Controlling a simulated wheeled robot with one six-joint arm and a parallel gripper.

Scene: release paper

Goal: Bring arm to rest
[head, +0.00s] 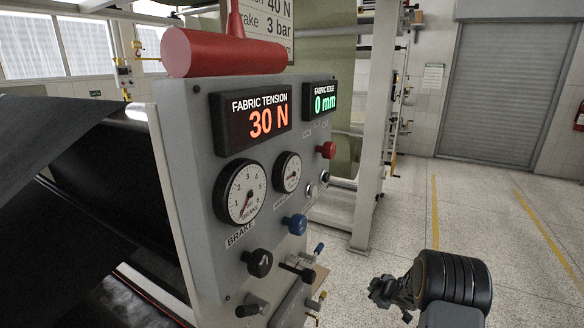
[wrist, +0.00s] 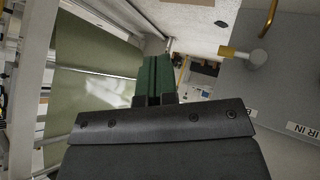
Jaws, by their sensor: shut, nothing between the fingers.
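My gripper (head: 381,291) is low in the right half of the head view, over the speckled floor and to the right of the control panel. It is shut and empty, pointing left, with clear air between it and the panel's lower knobs. In the wrist view my gripper (wrist: 155,90) shows as two dark green fingers side by side, above a black bracket. My black arm link stands behind it in the head view.
The grey control panel (head: 205,190) has a red cylinder (head: 225,53) on top, two gauges, and several knobs, including a black knob (head: 259,263) and a blue knob (head: 295,224). Dark fabric (head: 60,160) hangs at left. The floor (head: 480,205) at right is free.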

